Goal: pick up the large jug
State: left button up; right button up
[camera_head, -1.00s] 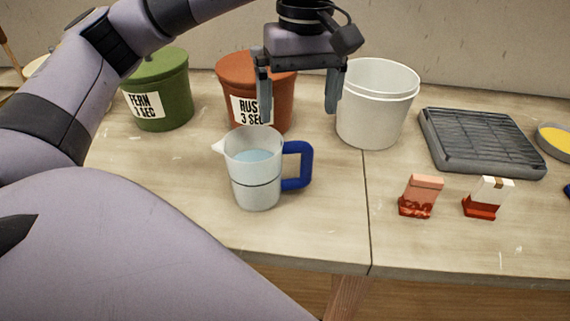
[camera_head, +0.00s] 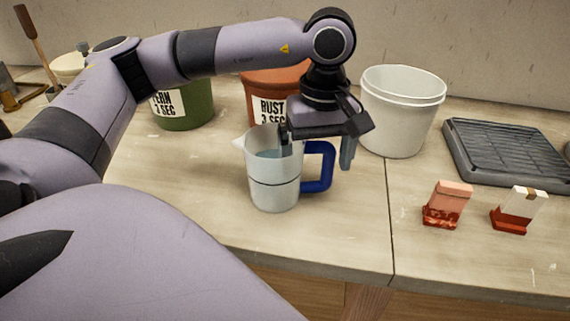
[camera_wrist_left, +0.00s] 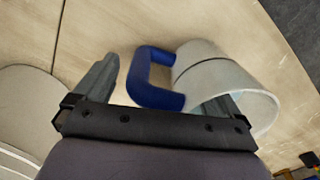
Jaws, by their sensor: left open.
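The large jug (camera_head: 274,185) is a clear, pale jug with bluish liquid and a dark blue handle (camera_head: 319,167) on its right side. It stands upright on the table. My left gripper (camera_head: 318,152) is open above it, with one finger at the jug's mouth and the other to the right of the handle. In the left wrist view the jug (camera_wrist_left: 215,75) and its handle (camera_wrist_left: 150,78) show between and beyond the open fingers (camera_wrist_left: 165,90). One finger overlaps the jug's opening; I cannot tell whether it touches the wall.
A green pot (camera_head: 185,108) and an orange pot (camera_head: 262,85) labelled RUST stand behind the jug. A white bucket (camera_head: 400,115) is close behind on the right. A grey ribbed tray (camera_head: 510,150) and two small packets (camera_head: 447,205) (camera_head: 518,210) lie further right. The table's front is clear.

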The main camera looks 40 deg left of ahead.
jog(key=shift+f, duration=0.15)
pick_arm(q)
jog(key=c, duration=1.8)
jog(key=shift+o, duration=0.2)
jog(key=shift+r, duration=0.1)
pick_arm(e)
jog(key=shift+a, duration=0.1)
pick_arm(q)
jog(key=shift+r, duration=0.6)
notch_tip(320, 180, up, 19)
jog(key=p, duration=0.4)
pick_arm(e)
jog(key=shift+s+d+r, duration=0.1)
jog(key=shift+d+r, duration=0.1)
jog(key=shift+r, duration=0.65)
jog(key=shift+s+d+r, duration=0.1)
jog(key=shift+d+r, duration=0.05)
jog(key=shift+r, duration=0.7)
pick_arm(q)
jog(key=shift+f, duration=0.15)
